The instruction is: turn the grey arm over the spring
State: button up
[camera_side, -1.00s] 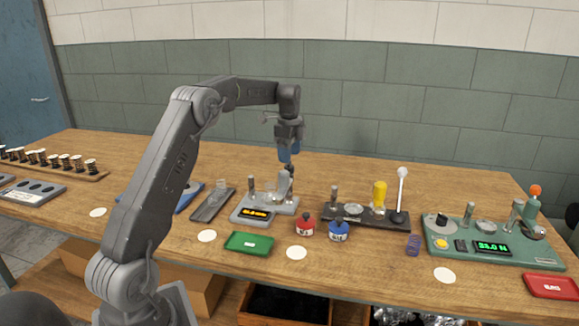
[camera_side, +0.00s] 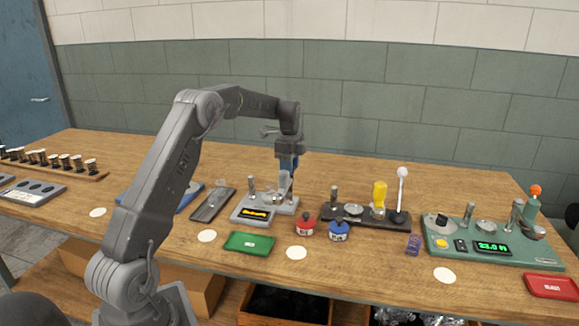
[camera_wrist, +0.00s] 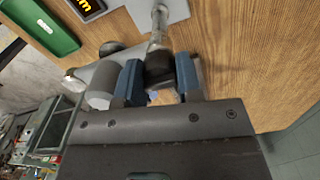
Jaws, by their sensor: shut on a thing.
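The grey coiler station (camera_side: 272,203) with an orange display stands on the bench below my gripper in the side view. A slim grey upright part (camera_side: 284,184) rises from it. My gripper (camera_side: 288,170) points down over it, with blue fingers. In the wrist view my gripper (camera_wrist: 159,82) has a blue finger on each side of a dark knob (camera_wrist: 160,66) and is shut on it. The knob sits at the end of a grey rod, the grey arm (camera_wrist: 158,26). A purple spring (camera_side: 414,244) stands on the bench further right. A spring on the coiler station cannot be made out.
A green tray (camera_side: 249,242) lies in front of the station, with a red pot (camera_side: 305,227) and a blue pot (camera_side: 338,231) to its right. Bench behind is clear.

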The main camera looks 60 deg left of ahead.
grip_shut()
jog(key=shift+m, duration=0.4)
jog(key=m, duration=1)
jog(key=shift+m, duration=2.1)
jog(key=o, duration=0.6)
grip_release()
